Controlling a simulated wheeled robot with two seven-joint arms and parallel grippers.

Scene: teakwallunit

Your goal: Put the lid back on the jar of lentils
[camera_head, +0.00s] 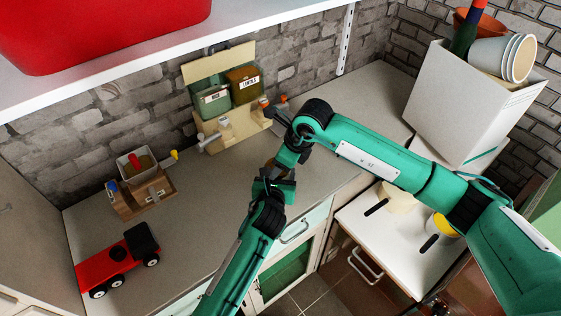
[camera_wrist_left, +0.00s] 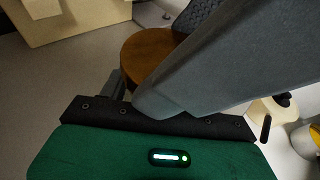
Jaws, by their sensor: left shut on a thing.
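The jar of lentils (camera_head: 244,87), brown with a white label, stands in a cream holder at the back of the counter. Whether its top is open is too small to tell. A round brown wooden lid (camera_wrist_left: 148,57) shows in the left wrist view, held at the fingers of my left gripper (camera_wrist_left: 150,95) and partly hidden by a large grey finger. In the head view my left gripper (camera_head: 270,181) is over the counter's front, short of the jar. My right arm bends down to the same spot; its gripper (camera_head: 280,166) is close to the left one, its jaws unclear.
A green rice jar (camera_head: 212,103) stands left of the lentils. Small bottles stand in front of and beside the holder (camera_head: 240,130). A wooden caddy (camera_head: 143,193) and red toy truck (camera_head: 118,262) are on the left. A white box (camera_head: 460,110) stands right. The middle counter is clear.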

